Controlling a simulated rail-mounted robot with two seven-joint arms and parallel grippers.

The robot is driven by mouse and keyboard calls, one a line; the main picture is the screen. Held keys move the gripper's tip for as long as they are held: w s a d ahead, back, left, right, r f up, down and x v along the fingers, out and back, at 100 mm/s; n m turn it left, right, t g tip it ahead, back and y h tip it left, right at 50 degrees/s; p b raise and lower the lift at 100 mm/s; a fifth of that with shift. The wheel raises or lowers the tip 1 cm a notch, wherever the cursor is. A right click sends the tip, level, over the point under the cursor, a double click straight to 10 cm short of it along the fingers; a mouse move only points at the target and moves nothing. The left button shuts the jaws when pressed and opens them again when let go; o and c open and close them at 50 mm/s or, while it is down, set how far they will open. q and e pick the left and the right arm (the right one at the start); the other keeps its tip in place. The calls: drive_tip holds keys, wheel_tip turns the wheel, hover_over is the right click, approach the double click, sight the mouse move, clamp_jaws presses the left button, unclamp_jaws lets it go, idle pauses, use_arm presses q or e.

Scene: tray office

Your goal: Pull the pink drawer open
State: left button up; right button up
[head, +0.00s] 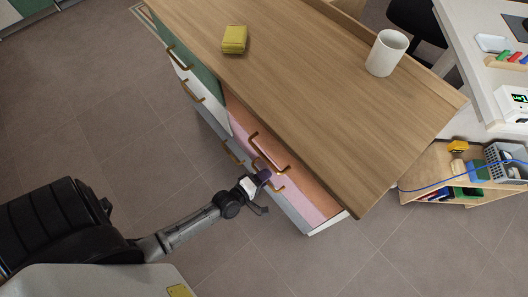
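The pink drawer (308,207) is in the right column of the wooden-topped cabinet, below an orange drawer (300,180). Its front looks flush with the cabinet. Its brass handle (278,188) shows partly beside my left gripper (264,176). The gripper reaches in from the lower left, with its dark purplish fingertips at the handle. Whether the fingers are closed around the handle, or only beside it, is too small to tell. My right gripper is not in view.
The cabinet top (300,70) carries a yellow block (234,39) and a white mug (386,53). Green and white drawers with brass handles fill the left column. A low wooden shelf (430,170) and a white desk (465,50) stand at right. The tiled floor (130,120) before the drawers is clear.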

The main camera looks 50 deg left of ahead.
use_arm(q)
drive_tip(key=shift+c, duration=0.3)
clamp_jaws()
drive_tip(key=shift+s, duration=0.1)
